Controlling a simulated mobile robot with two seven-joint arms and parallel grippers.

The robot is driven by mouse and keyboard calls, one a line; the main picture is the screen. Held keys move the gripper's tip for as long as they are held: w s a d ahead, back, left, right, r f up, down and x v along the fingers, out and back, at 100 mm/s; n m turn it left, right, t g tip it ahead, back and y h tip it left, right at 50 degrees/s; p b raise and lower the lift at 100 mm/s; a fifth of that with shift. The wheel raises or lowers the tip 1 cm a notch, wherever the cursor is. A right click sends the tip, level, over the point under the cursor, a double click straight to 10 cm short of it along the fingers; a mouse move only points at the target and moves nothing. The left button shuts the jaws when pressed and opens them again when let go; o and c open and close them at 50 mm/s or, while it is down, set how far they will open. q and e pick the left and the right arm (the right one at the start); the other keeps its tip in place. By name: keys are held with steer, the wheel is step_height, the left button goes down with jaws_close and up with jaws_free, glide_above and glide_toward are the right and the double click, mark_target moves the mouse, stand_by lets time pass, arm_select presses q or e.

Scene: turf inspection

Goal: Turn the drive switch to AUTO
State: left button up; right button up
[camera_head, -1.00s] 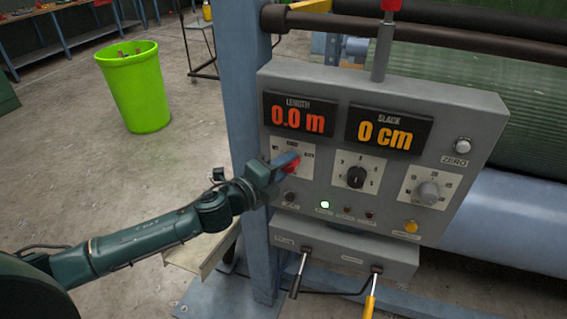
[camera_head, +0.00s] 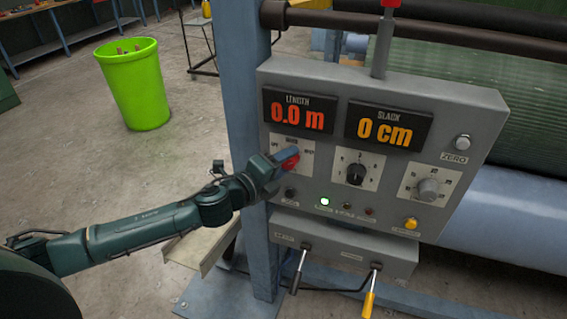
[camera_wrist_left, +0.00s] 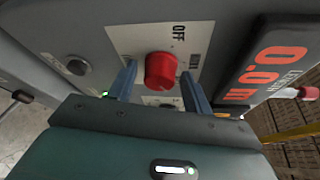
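The drive switch is a red knob (camera_head: 290,163) on a white label plate at the left of the grey control panel, below the LENGTH display. In the left wrist view the red knob (camera_wrist_left: 160,71) sits between my two blue fingers, with a gap on each side. OFF and another label show on its plate; the AUTO mark and the knob's pointer cannot be made out. My left gripper (camera_head: 283,158) is open around the knob and partly covers it in the head view. My right gripper is not in view.
The grey panel (camera_head: 470,125) also carries a black knob (camera_head: 355,173), a grey knob (camera_head: 428,189), a yellow button (camera_head: 411,223) and a lit green lamp (camera_head: 325,201). Two levers hang below. A blue post (camera_head: 245,90) stands left of it; a green bin (camera_head: 135,85) stands farther back.

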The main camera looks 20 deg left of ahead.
arm_select(q)
steer(key=shift+o, duration=0.3)
steer(key=shift+s, duration=0.1)
steer(key=shift+s+a, duration=0.2)
steer(key=shift+s, duration=0.1)
steer(key=b+v, duration=0.4)
steer(key=v, duration=0.8)
steer(key=shift+s+a, duration=0.1)
steer(key=s+d+f+n+g+y, duration=0.1)
steer(key=s+d+f+n, duration=0.1)
steer(key=s+f+n, duration=0.2)
steer(key=s+d+f+n+g+y, duration=0.1)
steer(key=s+f+n, duration=0.4)
steer(key=f+n, duration=0.6)
steer(key=s+d+f+n+g+y, duration=0.1)
steer(key=s+d+f+n, duration=0.3)
steer(key=f+n, duration=0.4)
step_height(320, 180, down, 4)
steer(key=shift+s+r+g, duration=0.1)
steer(key=shift+s+g, duration=0.2)
steer(key=shift+g, duration=0.5)
steer(key=shift+d, duration=0.1)
